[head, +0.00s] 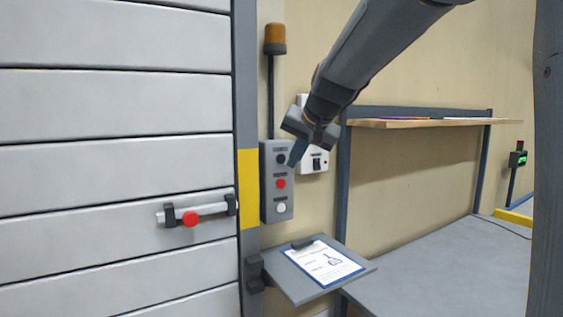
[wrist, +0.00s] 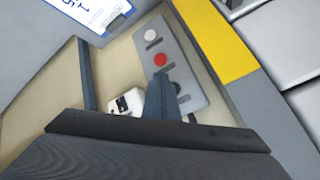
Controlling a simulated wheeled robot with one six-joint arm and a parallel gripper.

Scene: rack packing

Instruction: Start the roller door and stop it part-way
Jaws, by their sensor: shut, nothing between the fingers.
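The grey slatted roller door (head: 110,100) fills the left of the head view; its bottom edge is out of view. Beside its frame hangs a grey control box (head: 267,213) with a dark button (head: 281,159) on top, a red button (head: 281,183) in the middle and a white button (head: 281,208) below. The wrist view shows the box upside down, with the white button (wrist: 150,35) and red button (wrist: 160,60) clear. My gripper (head: 293,162) is shut and empty, its tip close to the dark button (wrist: 175,88). I cannot tell whether they touch.
An amber beacon (head: 275,40) stands above the box. A white switch box (head: 316,160) is just right of it. A clipboard (head: 322,262) lies on a small shelf below. A wooden shelf (head: 415,122) is at right.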

